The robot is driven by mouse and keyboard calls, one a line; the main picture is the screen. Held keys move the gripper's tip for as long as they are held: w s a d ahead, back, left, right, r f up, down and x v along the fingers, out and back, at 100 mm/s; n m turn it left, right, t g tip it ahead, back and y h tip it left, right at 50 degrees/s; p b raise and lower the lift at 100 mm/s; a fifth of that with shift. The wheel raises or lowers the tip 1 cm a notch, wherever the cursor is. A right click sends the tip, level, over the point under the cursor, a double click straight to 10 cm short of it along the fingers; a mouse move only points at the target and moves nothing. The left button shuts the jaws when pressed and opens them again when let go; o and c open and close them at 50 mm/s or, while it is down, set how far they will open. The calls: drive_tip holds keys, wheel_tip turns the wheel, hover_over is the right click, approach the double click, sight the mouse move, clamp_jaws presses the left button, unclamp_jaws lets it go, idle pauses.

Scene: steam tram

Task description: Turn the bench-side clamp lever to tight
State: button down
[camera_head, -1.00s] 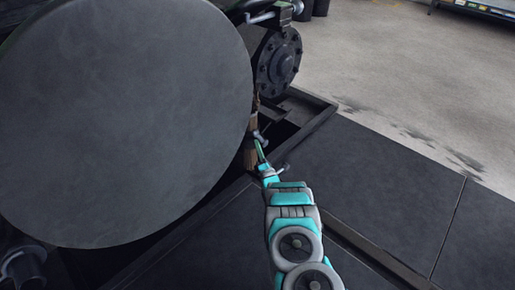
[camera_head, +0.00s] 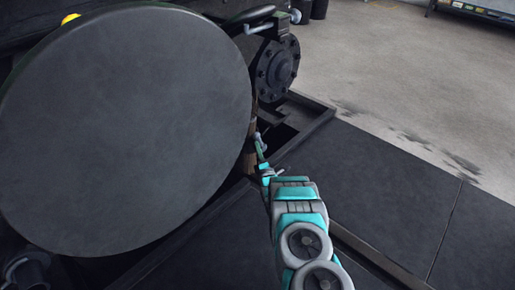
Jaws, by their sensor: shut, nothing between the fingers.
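My arm reaches up from the bottom of the view, and my gripper (camera_head: 266,172) is at its far end, small, with the fingers shut and empty. Just beyond it stands a small green lever-like piece (camera_head: 261,150) with a grey end, close to the right edge of the big grey disc. I take this piece to be the clamp lever, but it is too small to be sure. My gripper is at or very near its lower end; I cannot tell whether they touch. The lever's base and its tight mark are not readable.
The large round grey disc (camera_head: 125,130) fills the left. A bolted black flange (camera_head: 278,68) and a dark handle (camera_head: 249,15) stand behind it. A dark recess with a raised metal edge (camera_head: 308,128) lies beyond my gripper. Flat dark floor plates (camera_head: 385,190) are clear at right.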

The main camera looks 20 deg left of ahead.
drive_tip(key=shift+w+d+r+m+h+p, duration=0.15)
drive_tip(key=shift+w+r+m+p, duration=0.15)
drive_tip(key=shift+r+m, duration=0.1)
drive_tip(key=shift+w+d+r+m+h+p, duration=0.15)
drive_tip(key=shift+w+r+m+p, duration=0.1)
drive_tip(key=shift+r+m, duration=0.15)
drive_tip(key=shift+w+m+g, duration=0.15)
drive_tip(key=shift+m+g, duration=0.25)
drive_tip(key=shift+g, duration=0.1)
drive_tip(key=w+d+m+g+h+b, duration=0.1)
drive_tip(key=w+d+m+g, duration=0.1)
drive_tip(key=w+m+g, duration=0.2)
drive_tip(key=shift+w+d+r+m+h+b, duration=0.2)
drive_tip(key=shift+w+d+m+h+b, duration=0.2)
drive_tip(key=shift+w+m, duration=0.85)
drive_tip(key=shift+w, duration=0.1)
